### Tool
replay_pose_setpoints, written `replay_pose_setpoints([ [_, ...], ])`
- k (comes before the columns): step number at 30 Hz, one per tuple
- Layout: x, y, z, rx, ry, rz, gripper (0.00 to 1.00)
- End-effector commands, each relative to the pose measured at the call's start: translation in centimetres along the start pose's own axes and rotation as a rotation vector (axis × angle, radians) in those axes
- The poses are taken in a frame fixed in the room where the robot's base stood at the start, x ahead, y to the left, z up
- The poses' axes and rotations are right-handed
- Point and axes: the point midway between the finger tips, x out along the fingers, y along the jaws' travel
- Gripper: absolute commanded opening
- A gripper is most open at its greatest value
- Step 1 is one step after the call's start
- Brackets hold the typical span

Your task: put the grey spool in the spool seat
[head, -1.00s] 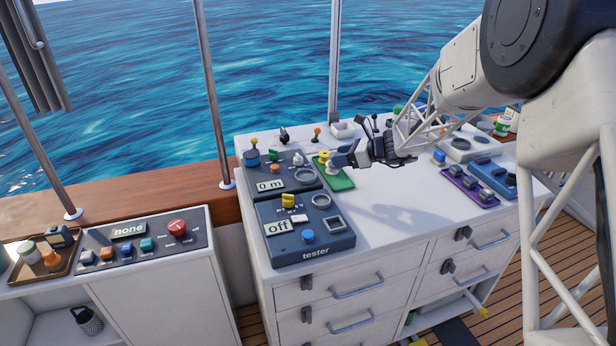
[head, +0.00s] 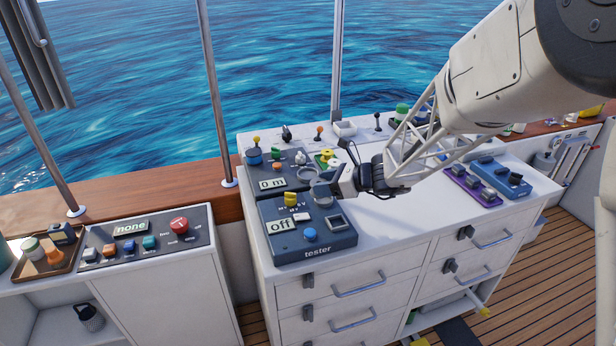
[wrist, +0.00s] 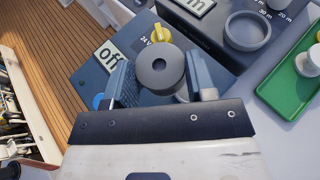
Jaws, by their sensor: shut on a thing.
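The grey spool (wrist: 158,52) is upright between the two fingers of my gripper (wrist: 160,78), which is shut on it, seen from above in the wrist view. In the head view my gripper (head: 328,188) hangs over the upper right of the blue tester box (head: 275,240). The spool hides most of a round fitting under it on the tester; I cannot tell whether they touch. Another round grey ring (wrist: 247,31) sits on the neighbouring "0 m" panel, also visible in the head view (head: 306,171). I cannot tell from labels which ring is the spool seat.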

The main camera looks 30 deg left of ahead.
Motion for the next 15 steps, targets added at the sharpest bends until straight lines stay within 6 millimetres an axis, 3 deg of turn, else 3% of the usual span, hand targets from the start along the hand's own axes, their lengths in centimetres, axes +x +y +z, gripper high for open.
replay_pose_setpoints([
  [15,0.41,-0.7,0.1,-0.001,0.0,0.0,0.28],
])
